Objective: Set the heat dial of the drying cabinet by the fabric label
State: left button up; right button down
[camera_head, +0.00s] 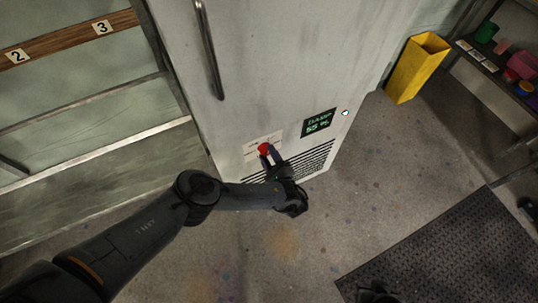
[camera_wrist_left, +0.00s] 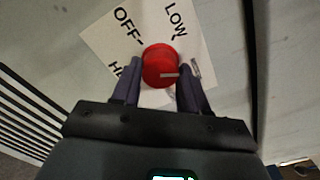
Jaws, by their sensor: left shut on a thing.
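The drying cabinet (camera_head: 270,60) is a pale grey upright box. Its red round heat dial (camera_head: 264,148) sits low on the front, on a white printed plate (camera_head: 250,155). In the left wrist view the dial (camera_wrist_left: 160,62) stands between my left gripper's (camera_wrist_left: 158,80) two fingers, which are shut on it. The plate (camera_wrist_left: 105,35) reads OFF at upper left, LOW at upper right and a partly hidden H word at lower left. The dial's pale mark points right in that view, towards partly covered print. I cannot make out a fabric label.
A dark display (camera_head: 319,122) with green text, seemingly DAMP 55 %, and a small lit lamp (camera_head: 345,113) are right of the dial. Vents lie below. A yellow bin (camera_head: 417,68) and a shelf of coloured containers stand right. A dark mat (camera_head: 450,250) covers the floor at lower right.

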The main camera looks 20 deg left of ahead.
pick_arm(q)
jog(key=shift+m, duration=1.1)
jog(key=o, duration=1.1)
jog(key=shift+c, duration=0.2)
